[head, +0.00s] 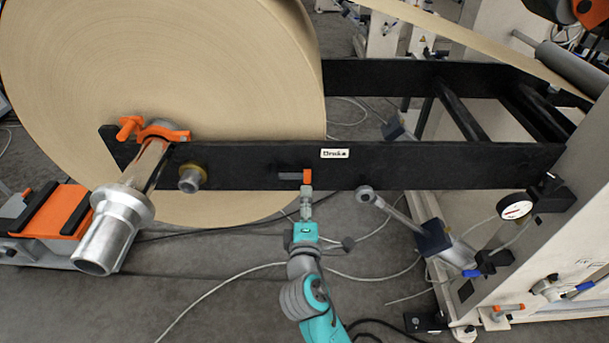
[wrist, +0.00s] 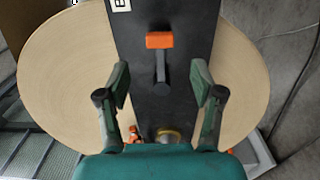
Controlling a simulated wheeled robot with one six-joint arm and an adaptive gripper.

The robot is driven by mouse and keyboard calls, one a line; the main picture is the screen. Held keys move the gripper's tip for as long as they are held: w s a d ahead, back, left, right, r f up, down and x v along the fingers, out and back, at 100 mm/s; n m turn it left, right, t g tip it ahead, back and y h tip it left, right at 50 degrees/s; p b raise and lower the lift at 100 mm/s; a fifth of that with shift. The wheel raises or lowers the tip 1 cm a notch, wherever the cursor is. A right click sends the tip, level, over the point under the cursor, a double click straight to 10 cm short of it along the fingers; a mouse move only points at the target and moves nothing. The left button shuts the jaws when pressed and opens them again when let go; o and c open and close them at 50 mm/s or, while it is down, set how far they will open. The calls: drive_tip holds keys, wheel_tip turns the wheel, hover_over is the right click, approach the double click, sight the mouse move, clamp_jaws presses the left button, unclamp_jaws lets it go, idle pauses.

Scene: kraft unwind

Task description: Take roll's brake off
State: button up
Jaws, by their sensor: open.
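The brake lever (head: 308,176) has an orange grip and a dark stem. It lies along the black side beam (head: 230,165), just left of and below a white "Brake" label (head: 334,153). In the wrist view the orange grip (wrist: 160,40) is at the top centre, with the stem (wrist: 161,76) below it. The big brown kraft roll (head: 160,70) stands behind the beam. My gripper (head: 306,191) is in front of the beam, just below the grip in the head view. In the wrist view its open fingers (wrist: 161,80) are on either side of the stem, apart from it.
A metal shaft end (head: 115,225) sticks out at left, under an orange clamp (head: 155,132). A brass-ringed stub (head: 191,178) protrudes from the beam. A silver rod (head: 385,207) and a pressure gauge (head: 514,206) are at right. Cables cross the floor.

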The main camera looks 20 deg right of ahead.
sight(307, 179)
drive_tip(key=x, duration=0.9)
drive_tip(key=shift+w+d, duration=0.15)
drive_tip(key=shift+w, duration=0.1)
drive_tip(key=shift+c, duration=0.3)
drive_tip(key=shift+f, duration=0.1)
clamp_jaws()
